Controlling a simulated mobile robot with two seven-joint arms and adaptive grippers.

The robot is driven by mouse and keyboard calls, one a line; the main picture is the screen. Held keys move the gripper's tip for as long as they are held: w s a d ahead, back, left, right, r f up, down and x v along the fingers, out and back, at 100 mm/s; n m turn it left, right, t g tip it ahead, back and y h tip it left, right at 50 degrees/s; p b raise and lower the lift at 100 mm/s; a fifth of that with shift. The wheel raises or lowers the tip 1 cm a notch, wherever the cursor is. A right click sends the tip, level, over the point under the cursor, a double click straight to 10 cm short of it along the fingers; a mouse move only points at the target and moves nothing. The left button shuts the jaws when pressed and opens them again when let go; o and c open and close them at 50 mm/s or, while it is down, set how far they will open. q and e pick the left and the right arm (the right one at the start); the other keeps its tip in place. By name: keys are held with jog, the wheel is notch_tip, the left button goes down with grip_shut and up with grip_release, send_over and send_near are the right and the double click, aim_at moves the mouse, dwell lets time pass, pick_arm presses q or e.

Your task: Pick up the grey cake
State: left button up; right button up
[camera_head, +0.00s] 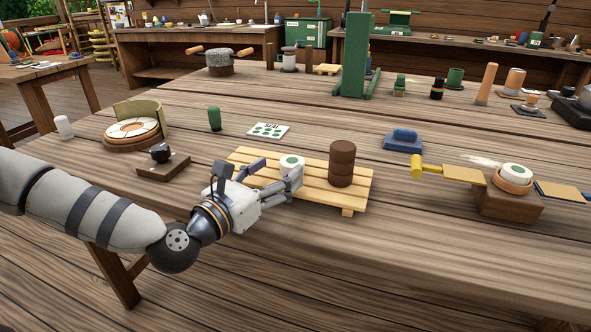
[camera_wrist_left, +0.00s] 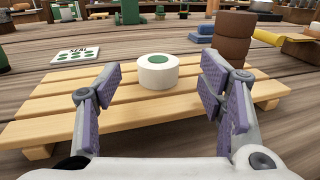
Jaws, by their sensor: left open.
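A pale grey-white round cake (camera_head: 291,162) with a green spot on top sits on a slatted wooden board. In the left wrist view the cake (camera_wrist_left: 158,72) stands upright just beyond and between my spread fingers. My left gripper (camera_head: 276,174) is open and empty, low over the board's left part; it also shows in the left wrist view (camera_wrist_left: 160,92). In the head view one finger covers part of the cake. A similar pale cake with a green spot (camera_head: 517,170) sits in an orange-brown ring at the right. My right gripper is not in view.
A stack of brown discs (camera_head: 341,164) stands on the slatted board (camera_head: 358,180), right of the cake. A card with green dots (camera_head: 268,130) lies behind the board. A green upright stand (camera_head: 354,60) rises farther back. The table's front right is clear.

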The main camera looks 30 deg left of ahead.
aim_at(286, 167)
pick_arm(q)
jog(key=w, duration=0.2)
jog(key=w+f, duration=0.1)
jog(key=w, duration=0.1)
jog(key=shift+w, duration=0.25)
jog(key=shift+w+r, duration=0.1)
jog(key=shift+w, duration=0.15)
jog(key=c, duration=1.3)
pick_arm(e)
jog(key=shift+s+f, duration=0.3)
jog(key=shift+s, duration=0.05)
